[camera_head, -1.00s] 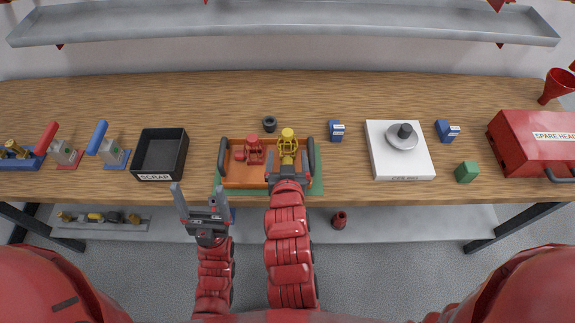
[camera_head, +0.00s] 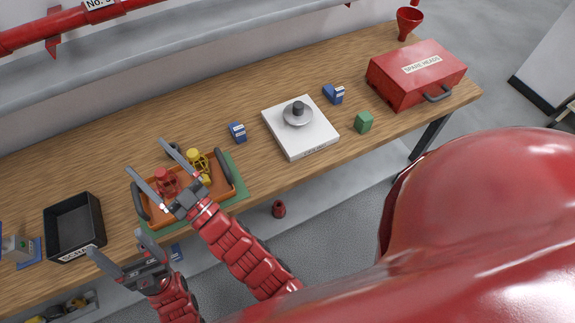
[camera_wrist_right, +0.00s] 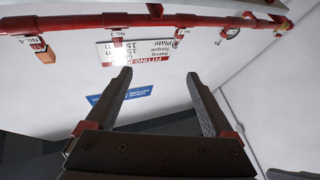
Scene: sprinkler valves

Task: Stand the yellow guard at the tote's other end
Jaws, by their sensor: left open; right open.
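The orange tote (camera_head: 207,200) sits on a green mat (camera_head: 236,175) near the front edge of the bench, with a dark handle at each end. The yellow guard (camera_head: 197,163) is inside the tote, right of a red fitting (camera_head: 166,183); it looks upright, its base partly hidden. My right gripper (camera_head: 146,156) is open and empty, appearing in front of the tote's left part. In the right wrist view its spread fingers (camera_wrist_right: 160,95) face the wall, with no guard between them. My left gripper (camera_head: 115,243) is open and empty, below the tote in the picture.
A black scrap bin (camera_head: 75,227) stands left of the tote. A blue block (camera_head: 237,132), a white plate (camera_head: 301,135) and a red case (camera_head: 416,75) stand to the right.

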